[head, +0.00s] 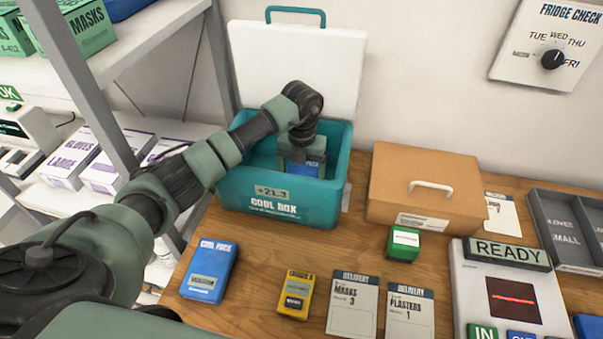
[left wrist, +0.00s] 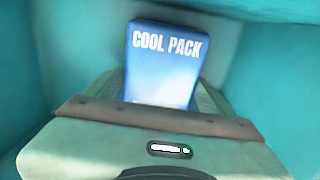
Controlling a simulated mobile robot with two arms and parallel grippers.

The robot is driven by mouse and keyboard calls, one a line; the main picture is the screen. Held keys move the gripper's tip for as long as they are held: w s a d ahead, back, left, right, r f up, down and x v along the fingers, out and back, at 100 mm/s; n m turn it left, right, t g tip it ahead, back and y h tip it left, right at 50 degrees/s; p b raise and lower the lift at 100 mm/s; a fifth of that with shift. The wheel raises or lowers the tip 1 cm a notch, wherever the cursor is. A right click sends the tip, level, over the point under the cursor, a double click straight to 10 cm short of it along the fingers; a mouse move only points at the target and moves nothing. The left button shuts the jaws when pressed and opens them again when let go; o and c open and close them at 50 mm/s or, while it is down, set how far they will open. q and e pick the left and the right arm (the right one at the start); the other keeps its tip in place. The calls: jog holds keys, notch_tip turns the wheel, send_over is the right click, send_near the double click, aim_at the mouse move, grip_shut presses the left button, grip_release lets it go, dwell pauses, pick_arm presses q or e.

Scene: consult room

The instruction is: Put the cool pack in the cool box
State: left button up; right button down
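The teal cool box (head: 277,208) stands open at the back of the wooden table, its white lid (head: 295,62) raised behind it. A display on its front reads about +21.3. My left gripper (head: 303,158) reaches down inside it. The gripper is shut on a blue cool pack (left wrist: 165,62), with a finger along each side of the pack; it also shows in the head view (head: 308,170). How close the pack is to the box floor is hard to tell. Another blue cool pack (head: 209,270) lies on the table in front of the box. My right gripper is not in view.
A brown case (head: 424,190) stands right of the cool box. In front are a green box (head: 403,243), a yellow box (head: 296,293), delivery cards (head: 352,303) and a READY scanner (head: 508,292). A grey tray (head: 575,235) is far right. Shelves with cartons stand left.

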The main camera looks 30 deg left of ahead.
pick_arm(q)
jog(key=shift+o, duration=1.1)
jog(key=shift+r, duration=0.4)
notch_tip(320, 180, up, 12)
jog(key=b, duration=0.3)
jog(key=shift+f+b, duration=0.25)
jog(key=shift+b, duration=0.1)
